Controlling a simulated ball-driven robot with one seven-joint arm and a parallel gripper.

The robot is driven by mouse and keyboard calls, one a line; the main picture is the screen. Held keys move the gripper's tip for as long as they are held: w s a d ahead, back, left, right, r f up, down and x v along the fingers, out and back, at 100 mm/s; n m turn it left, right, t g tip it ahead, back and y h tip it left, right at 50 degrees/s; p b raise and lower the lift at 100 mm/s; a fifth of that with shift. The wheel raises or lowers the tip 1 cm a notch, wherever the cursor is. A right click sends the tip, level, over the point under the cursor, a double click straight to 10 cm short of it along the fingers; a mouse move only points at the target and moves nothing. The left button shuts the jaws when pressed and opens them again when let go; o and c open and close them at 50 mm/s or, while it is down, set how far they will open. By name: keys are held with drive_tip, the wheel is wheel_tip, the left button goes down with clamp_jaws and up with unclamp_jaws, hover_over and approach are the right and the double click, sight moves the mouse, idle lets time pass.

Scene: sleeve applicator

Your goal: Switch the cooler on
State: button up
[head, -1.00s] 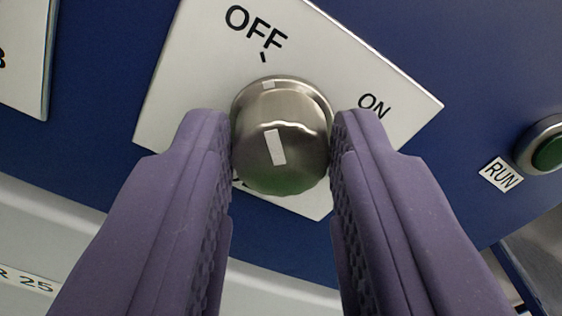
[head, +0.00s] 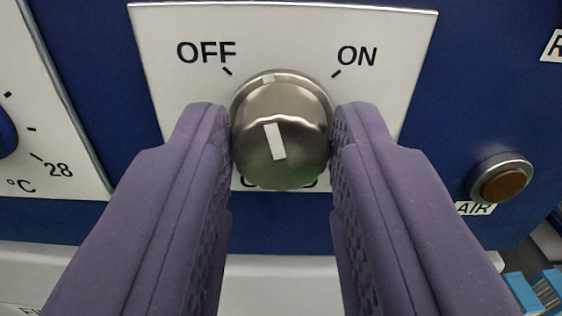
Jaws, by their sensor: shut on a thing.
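The cooler's switch is a round silver knob (head: 300,150) with a white mark on its face and another on its rim. It sits on a white plate (head: 290,25) lettered OFF at upper left and ON at upper right, each with a short black tick. The knob's marks point up, a little left of the middle between the two ticks. My gripper (head: 282,125) is shut on the knob, with one purple finger on its left side and one on its right. The lettering below the knob is mostly hidden.
The panel is dark blue (head: 480,90). At the right is an amber button (head: 503,184) in a metal ring, labelled AIR. At the left is a white plate (head: 35,110) with a blue dial (head: 5,135) and a 28 °C scale. Part of a blue object (head: 535,290) shows at lower right.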

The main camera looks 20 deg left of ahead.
drive_tip(key=m+b, duration=0.3)
drive_tip(key=b, duration=0.1)
drive_tip(key=shift+d+f+m, duration=0.1)
drive_tip(key=shift+f+m, duration=0.15)
drive_tip(key=shift+m, duration=0.05)
drive_tip(key=m+b, duration=0.3)
drive_tip(key=shift+m+b, duration=0.3)
drive_tip(key=shift+b, duration=0.1)
drive_tip(key=m+b, duration=0.4)
drive_tip(key=shift+r, duration=0.1)
drive_tip(key=shift+m, duration=0.4)
drive_tip(key=o, duration=1)
drive_tip(key=shift+o, duration=0.2)
